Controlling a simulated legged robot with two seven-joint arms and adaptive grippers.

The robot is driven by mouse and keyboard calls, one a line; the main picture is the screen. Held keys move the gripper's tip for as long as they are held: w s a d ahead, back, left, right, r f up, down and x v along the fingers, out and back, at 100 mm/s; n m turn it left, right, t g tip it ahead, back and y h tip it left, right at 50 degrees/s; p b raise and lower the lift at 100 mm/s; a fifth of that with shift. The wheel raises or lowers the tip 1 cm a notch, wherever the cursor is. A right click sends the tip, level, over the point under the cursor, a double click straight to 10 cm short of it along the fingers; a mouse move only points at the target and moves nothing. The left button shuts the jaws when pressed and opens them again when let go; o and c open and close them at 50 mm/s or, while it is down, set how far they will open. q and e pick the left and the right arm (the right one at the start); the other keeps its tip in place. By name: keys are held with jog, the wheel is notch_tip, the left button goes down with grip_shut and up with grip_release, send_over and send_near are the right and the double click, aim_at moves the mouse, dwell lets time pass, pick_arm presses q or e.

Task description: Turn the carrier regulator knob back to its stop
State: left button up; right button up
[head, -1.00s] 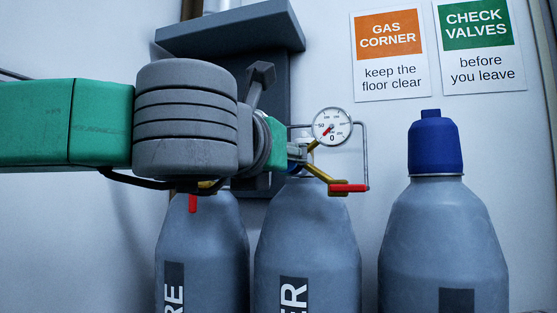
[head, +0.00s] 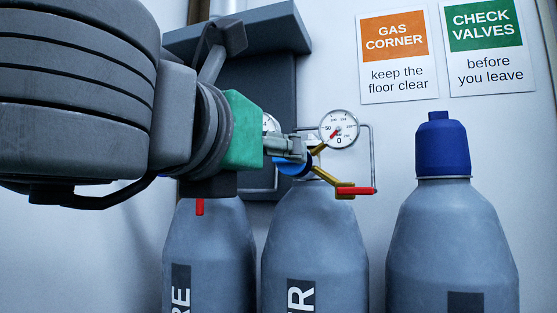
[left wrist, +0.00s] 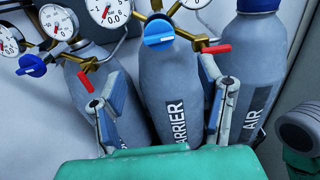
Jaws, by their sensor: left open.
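The blue carrier regulator knob (left wrist: 158,33) has a white line across its face and sits above the grey CARRIER cylinder (left wrist: 165,75) in the left wrist view. In the head view the knob (head: 295,166) is partly hidden by my left gripper (head: 296,150). In the left wrist view my left gripper (left wrist: 164,88) has its two fingers spread apart with nothing between them but the view of the cylinder. The knob lies beyond the fingertips, roughly between them. Contact cannot be told.
Brass fittings with a red lever (head: 356,190) and a round gauge (head: 338,128) are close right of the gripper. Another blue knob (left wrist: 32,66) is at left in the wrist view. The AIR cylinder (left wrist: 262,70) stands at right. A capped cylinder (head: 446,235) stands at right in the head view.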

pick_arm(q)
jog(key=v, duration=0.2)
jog(key=shift+s+a, duration=0.15)
jog(key=shift+s, duration=0.15)
jog(key=shift+f, duration=0.1)
